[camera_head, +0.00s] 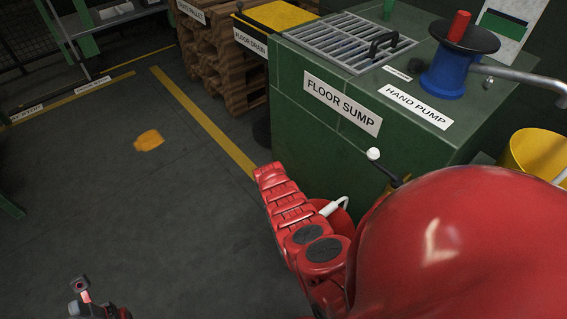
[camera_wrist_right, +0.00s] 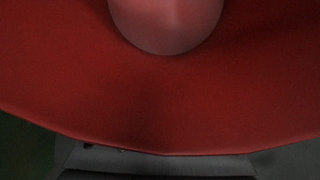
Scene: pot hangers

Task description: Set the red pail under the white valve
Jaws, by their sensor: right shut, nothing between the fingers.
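In the right wrist view a wide red surface fills the picture, too close to identify.
The green sump box (camera_head: 320,135) carries a grate and a blue hand pump (camera_head: 458,65). A yellow bucket (camera_head: 540,152) stands at the right. Wooden pallets (camera_head: 218,65) stand at the back.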

